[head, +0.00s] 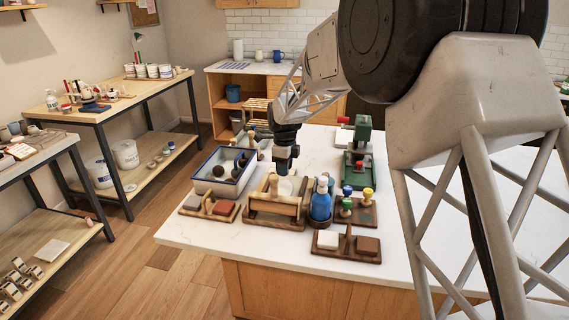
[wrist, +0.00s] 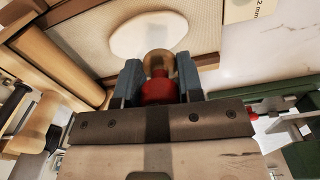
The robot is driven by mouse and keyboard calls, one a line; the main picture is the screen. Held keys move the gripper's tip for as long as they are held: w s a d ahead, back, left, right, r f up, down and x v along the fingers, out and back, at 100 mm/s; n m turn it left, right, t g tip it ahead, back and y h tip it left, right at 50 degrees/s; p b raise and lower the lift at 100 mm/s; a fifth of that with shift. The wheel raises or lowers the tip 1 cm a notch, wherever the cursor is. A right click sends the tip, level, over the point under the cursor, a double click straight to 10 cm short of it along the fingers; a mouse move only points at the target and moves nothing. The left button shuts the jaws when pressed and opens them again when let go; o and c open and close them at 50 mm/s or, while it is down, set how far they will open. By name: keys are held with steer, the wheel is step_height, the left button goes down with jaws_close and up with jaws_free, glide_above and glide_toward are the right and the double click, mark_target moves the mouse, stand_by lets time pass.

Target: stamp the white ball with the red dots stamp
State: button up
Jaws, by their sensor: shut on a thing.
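My gripper (head: 284,168) is above the wooden frame with the pale board in the middle of the counter. In the wrist view its two grey fingers (wrist: 158,84) are shut on the red stamp (wrist: 158,91), which has a rounded tan end. The stamp's dotted face cannot be made out. The white clay (wrist: 149,34) lies on the board just beyond the fingers and looks like a flattened, roundish disc.
A stamp stand (head: 362,214) with blue, yellow and green knobs is at right, beside a blue bottle (head: 320,205). A blue-rimmed tray (head: 205,184) with dark balls is at left. A green press (head: 361,165) stands behind. Boards with blocks (head: 345,246) lie in front.

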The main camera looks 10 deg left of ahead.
mark_target(285, 185)
steer(key=shift+f, duration=1.85)
steer(key=shift+f, duration=0.7)
stand_by(0.4)
steer(key=shift+r, duration=3.05)
